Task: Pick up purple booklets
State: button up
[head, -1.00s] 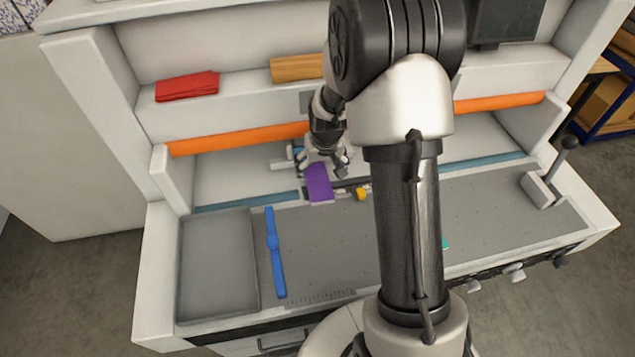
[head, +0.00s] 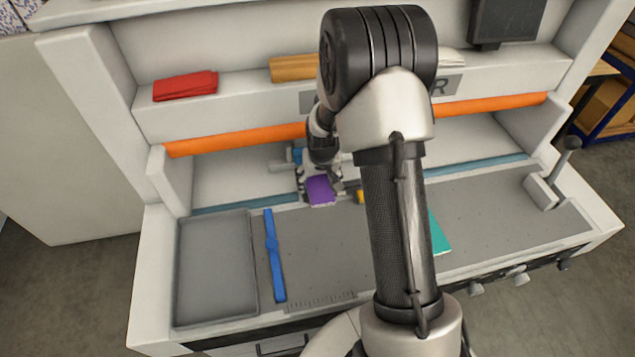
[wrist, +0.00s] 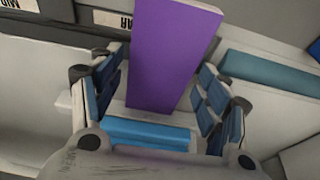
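The purple booklet (head: 320,191) lies at the back of the grey worktop, left of my arm, partly covered by my gripper (head: 321,175). In the wrist view the purple booklet (wrist: 168,50) runs up between the two blue-padded fingers of my gripper (wrist: 160,75). The fingers are spread, one on each side of it, with narrow gaps showing. I see no clear grip on it. Whether it is one booklet or a stack cannot be told.
A grey tray (head: 216,310) and a blue bar (head: 274,255) are on the left of the worktop. A teal item (head: 439,237) shows right of my arm. An orange roller (head: 235,140) crosses behind. A red cloth-like item (head: 186,86) lies on the shelf.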

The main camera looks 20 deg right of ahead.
jog(key=c, duration=0.9)
jog(key=shift+c, duration=0.2)
jog(key=shift+r, duration=0.15)
